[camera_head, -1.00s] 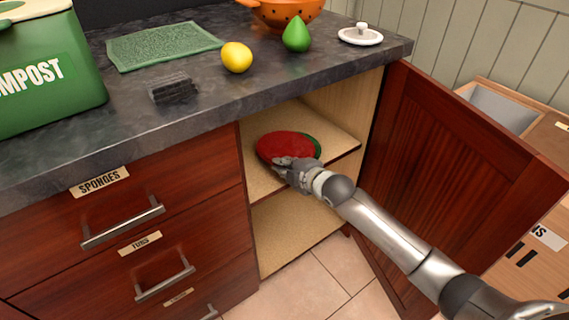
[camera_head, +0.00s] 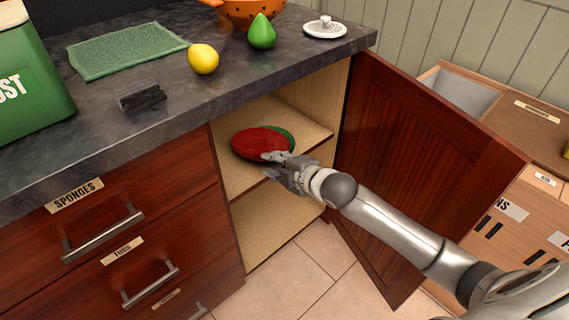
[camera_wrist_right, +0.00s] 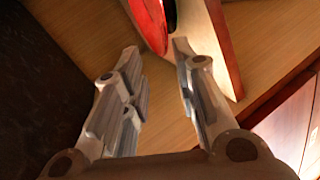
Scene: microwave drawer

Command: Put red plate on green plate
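The red plate (camera_head: 258,143) lies on the upper shelf inside the open cabinet. It covers most of the green plate (camera_head: 288,136), whose rim shows at the right. My right gripper (camera_head: 274,167) is at the front edge of that shelf, just in front of the plates. In the right wrist view the red plate (camera_wrist_right: 148,20) is at the top, beyond the fingertips. My right gripper's fingers (camera_wrist_right: 158,58) stand apart there with nothing between them, and a sliver of the green plate (camera_wrist_right: 170,14) shows beside the red one. My left gripper is not in view.
The cabinet door (camera_head: 420,165) stands open to the right of my right arm. The lower shelf (camera_head: 270,225) is empty.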

